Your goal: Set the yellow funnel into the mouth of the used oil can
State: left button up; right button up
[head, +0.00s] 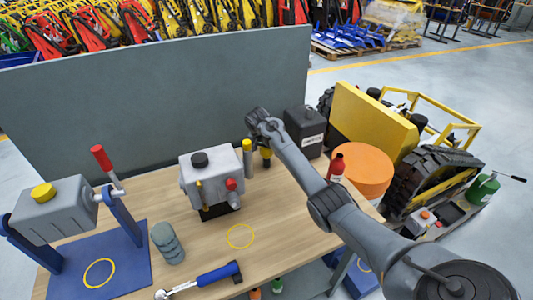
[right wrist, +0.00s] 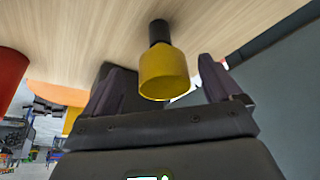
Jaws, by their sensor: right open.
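The yellow funnel (head: 265,153) is at the back of the wooden table, just below my right gripper (head: 263,135), which partly hides it. In the right wrist view the funnel (right wrist: 163,72) shows a wide yellow body and a narrow black end toward the table. It lies between the spread fingers of my right gripper (right wrist: 165,88), with a visible gap on each side. The gripper is open. A black can with a white label (head: 303,128), which looks like the used oil can, stands right of the gripper at the table's back edge. Its mouth is not clear. My left gripper is not in view.
A grey tank unit (head: 210,175) and a yellow cylinder (head: 247,157) stand left of the funnel. A red bottle (head: 336,167) and an orange drum (head: 362,168) are to the right. A grey panel (head: 150,100) rises behind the table. Bare tabletop lies around a yellow ring (head: 240,226).

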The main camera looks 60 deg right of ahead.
jog(key=shift+w+d+f+b, duration=0.15)
jog(key=shift+d+f+b, duration=0.2)
jog(key=shift+f, duration=0.1)
jog(key=shift+b+x, duration=0.85)
jog(key=shift+x, duration=1.25)
jog(key=shift+d+r, duration=0.15)
jog(key=c, duration=0.9)
jog(key=shift+c, duration=0.7)
